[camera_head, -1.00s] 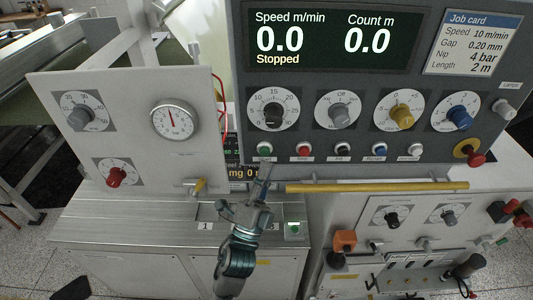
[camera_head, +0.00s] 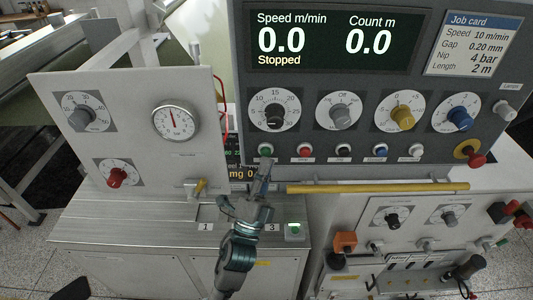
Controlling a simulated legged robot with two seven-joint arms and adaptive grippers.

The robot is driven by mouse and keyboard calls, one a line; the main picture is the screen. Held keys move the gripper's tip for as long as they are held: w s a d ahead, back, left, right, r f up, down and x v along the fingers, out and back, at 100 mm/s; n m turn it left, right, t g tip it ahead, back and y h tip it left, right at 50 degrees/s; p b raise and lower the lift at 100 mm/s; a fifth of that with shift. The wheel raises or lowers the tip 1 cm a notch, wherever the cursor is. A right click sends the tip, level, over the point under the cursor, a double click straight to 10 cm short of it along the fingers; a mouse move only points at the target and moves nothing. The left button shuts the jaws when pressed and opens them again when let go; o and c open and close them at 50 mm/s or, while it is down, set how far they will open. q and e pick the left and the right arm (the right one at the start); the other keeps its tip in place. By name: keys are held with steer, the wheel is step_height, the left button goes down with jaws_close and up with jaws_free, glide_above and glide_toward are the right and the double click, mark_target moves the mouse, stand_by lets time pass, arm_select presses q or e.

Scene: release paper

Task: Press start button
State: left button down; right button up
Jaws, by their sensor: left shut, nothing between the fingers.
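The start button looks to be the small green button (camera_head: 265,150) at the left end of the button row on the grey control panel (camera_head: 480,120); its label is too small to read. My left gripper (camera_head: 264,168) is shut and empty, with its fingers pointing up just below the green button. I cannot tell whether the fingertips touch it. The screen (camera_head: 330,65) reads speed 0.0, count 0.0 and "Stopped". My right gripper is not in view.
A red button (camera_head: 305,150) sits right beside the green one. A yellow bar (camera_head: 370,188) runs below the panel. A light panel with a gauge (camera_head: 176,121) stands at left. A red mushroom knob (camera_head: 476,159) is at the panel's lower right.

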arm_select(q)
steer(key=shift+w+r, duration=0.1)
steer(key=shift+w, duration=0.05)
stand_by(0.6)
steer(key=shift+w+a, duration=0.1)
steer(key=shift+w, duration=0.1)
